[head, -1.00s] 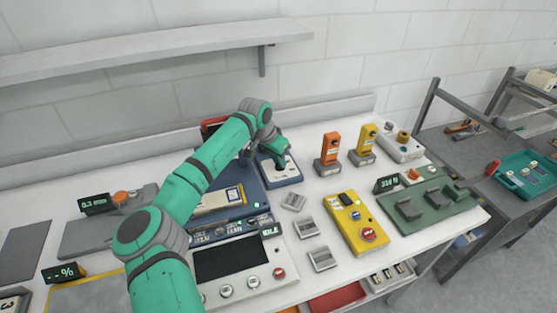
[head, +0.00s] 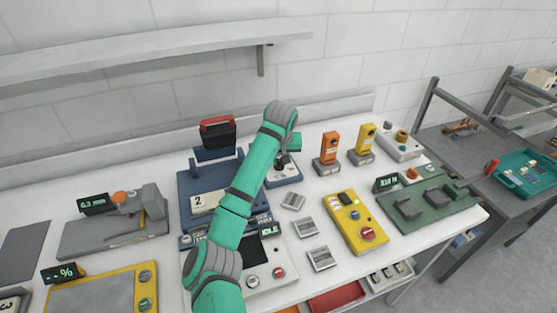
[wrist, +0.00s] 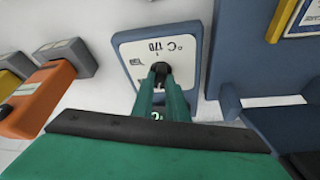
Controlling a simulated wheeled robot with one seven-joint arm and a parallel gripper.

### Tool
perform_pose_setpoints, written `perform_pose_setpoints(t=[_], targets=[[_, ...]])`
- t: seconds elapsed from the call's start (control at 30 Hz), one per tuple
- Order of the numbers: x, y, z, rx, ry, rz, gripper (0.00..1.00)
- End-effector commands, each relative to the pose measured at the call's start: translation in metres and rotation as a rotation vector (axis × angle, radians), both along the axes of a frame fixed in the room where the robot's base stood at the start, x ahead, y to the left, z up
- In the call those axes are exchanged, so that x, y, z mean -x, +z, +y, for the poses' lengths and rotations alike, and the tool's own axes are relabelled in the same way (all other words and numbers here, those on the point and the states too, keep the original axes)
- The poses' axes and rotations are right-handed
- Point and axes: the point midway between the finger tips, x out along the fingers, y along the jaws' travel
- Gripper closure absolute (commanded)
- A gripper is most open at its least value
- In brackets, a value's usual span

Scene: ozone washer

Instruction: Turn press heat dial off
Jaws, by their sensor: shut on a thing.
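The heat dial (wrist: 160,68) is a dark knob on a white-faced panel marked °C and 170, set in a blue box (wrist: 208,45). In the wrist view the two green fingers of my gripper (wrist: 162,76) are closed around the knob. In the head view the blue dial box (head: 289,180) stands right of the blue press (head: 180,190), and my gripper (head: 282,162) reaches down to it from above. The fingers and arm partly cover the dial, so which mark it points at cannot be read.
The press has a red-and-black handle (head: 217,128) standing up at the back. An orange device (head: 328,150) and a yellow one (head: 366,140) stand close on the right. Small grey blocks (head: 310,227) and a yellow control box (head: 354,222) lie in front.

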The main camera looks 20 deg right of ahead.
Motion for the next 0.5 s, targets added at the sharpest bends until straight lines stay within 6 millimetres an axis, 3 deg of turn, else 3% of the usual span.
perform_pose_setpoints(t=[0.5], targets=[[-0.0002, 0.0001, -0.0013, -0.001, 0.291, 0.000, 1.00]])
